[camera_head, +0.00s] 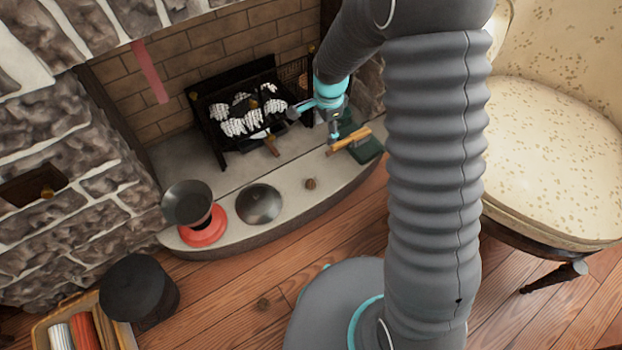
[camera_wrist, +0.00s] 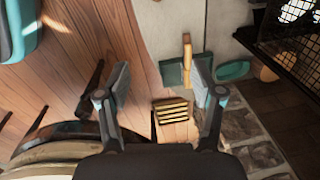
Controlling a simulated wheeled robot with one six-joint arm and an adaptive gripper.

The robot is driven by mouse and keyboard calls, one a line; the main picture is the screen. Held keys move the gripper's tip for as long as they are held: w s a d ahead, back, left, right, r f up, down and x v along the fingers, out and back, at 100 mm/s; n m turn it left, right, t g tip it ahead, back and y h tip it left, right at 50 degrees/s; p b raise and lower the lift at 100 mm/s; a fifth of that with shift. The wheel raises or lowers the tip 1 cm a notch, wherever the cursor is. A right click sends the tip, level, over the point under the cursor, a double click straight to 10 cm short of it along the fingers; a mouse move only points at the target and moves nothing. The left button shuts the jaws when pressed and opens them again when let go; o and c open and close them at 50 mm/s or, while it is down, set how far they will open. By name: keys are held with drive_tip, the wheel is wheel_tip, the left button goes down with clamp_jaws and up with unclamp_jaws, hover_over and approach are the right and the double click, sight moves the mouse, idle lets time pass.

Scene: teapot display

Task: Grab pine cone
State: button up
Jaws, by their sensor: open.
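A small brown round thing that looks like a pine cone (camera_head: 310,183) lies on the grey stone hearth in the head view. A similar small brown thing (camera_head: 263,303) lies on the wooden floor nearer the front. Neither can be made out in the wrist view. My gripper shows in the wrist view (camera_wrist: 161,86) with its two fingers spread wide and nothing held between them. In the head view it is above the right part of the hearth, up and to the right of the hearth cone, partly hidden by my arm.
A dark green object (camera_head: 368,150) with a yellow-brown bar stands at the hearth's right. A metal dome (camera_head: 259,204) and a dark pan (camera_head: 187,203) over a red base (camera_head: 203,233) stand left. The fire grate (camera_head: 240,115) is behind; a cream chair (camera_head: 552,160) is right.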

drive_tip(key=w+a+f+m+g, duration=0.1)
drive_tip(key=a+f+m, duration=0.3)
drive_tip(key=f, duration=1.1)
hover_over(311, 180)
wheel_tip(311, 180, down, 7)
drive_tip(key=shift+f, duration=3.3)
drive_tip(key=c, duration=0.8)
